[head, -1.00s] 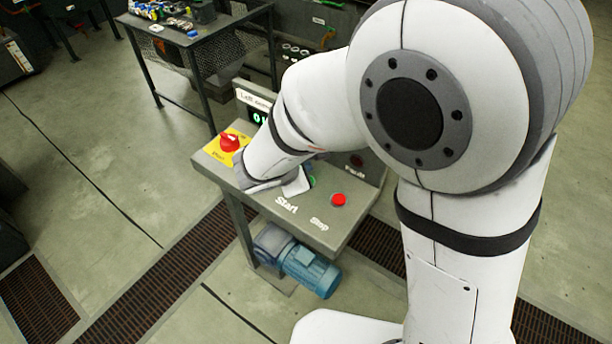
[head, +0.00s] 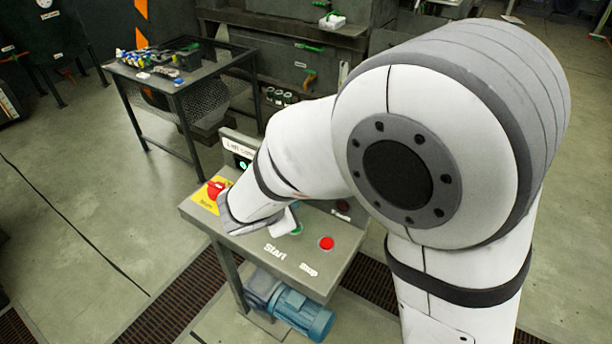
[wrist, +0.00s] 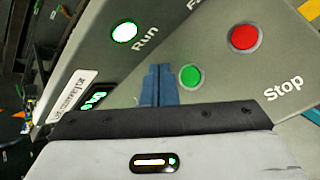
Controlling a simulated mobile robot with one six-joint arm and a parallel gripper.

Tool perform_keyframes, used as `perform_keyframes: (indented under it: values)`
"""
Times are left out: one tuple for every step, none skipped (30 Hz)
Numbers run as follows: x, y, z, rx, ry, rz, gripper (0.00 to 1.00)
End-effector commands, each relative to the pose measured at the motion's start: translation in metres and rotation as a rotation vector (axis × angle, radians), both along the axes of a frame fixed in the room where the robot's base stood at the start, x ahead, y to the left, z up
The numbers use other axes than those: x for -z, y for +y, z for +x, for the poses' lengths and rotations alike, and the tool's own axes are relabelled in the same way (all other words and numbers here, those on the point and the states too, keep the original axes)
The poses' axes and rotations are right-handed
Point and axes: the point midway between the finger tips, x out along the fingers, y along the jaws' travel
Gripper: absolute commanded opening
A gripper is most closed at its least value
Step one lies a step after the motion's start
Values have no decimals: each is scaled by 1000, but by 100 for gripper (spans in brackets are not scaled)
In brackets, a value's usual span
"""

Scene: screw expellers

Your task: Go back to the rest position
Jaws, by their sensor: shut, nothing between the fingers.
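My gripper (wrist: 158,85) shows in the wrist view as two blue-grey fingers pressed together, with nothing between them. It is over the control panel (wrist: 215,60), just left of the green start button (wrist: 190,76). The red stop button (wrist: 244,37) is farther right, and the Run lamp (wrist: 125,32) glows pale green. In the head view my white arm reaches over the panel (head: 240,237) and hides much of its middle. The fingertips are hidden there. Whether they touch the panel, I cannot tell.
A red rotary switch (head: 216,190) on a yellow plate is at the panel's left end. A blue motor (head: 303,313) sits below the panel. A dark table (head: 213,70) with small parts stands behind. Open floor (head: 90,200) lies to the left.

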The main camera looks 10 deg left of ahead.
Motion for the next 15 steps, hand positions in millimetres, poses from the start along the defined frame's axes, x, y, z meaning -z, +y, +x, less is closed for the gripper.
perform_keyframes:
  values:
    - [0,0,0,0,0,0,0]
    - [0,0,0,0,0,0,0]
    - [0,0,0,1,1,0,0]
    - [-1,-2,0,6,1,3,0]
    - [-2,-5,1,19,1,8,0]
    - [-5,-11,2,46,3,20,0]
    - [-8,-19,4,76,3,33,0]
    - [-12,-29,5,117,6,52,0]
    - [-19,-46,7,186,11,84,0]
    - [-24,-61,7,249,16,112,0]
    - [-29,-77,7,318,20,145,0]
    - [-38,-100,5,421,25,195,0]
    - [-43,-118,1,503,30,236,0]
    - [-49,-135,-3,584,34,277,0]
    - [-55,-157,-10,692,40,335,0]
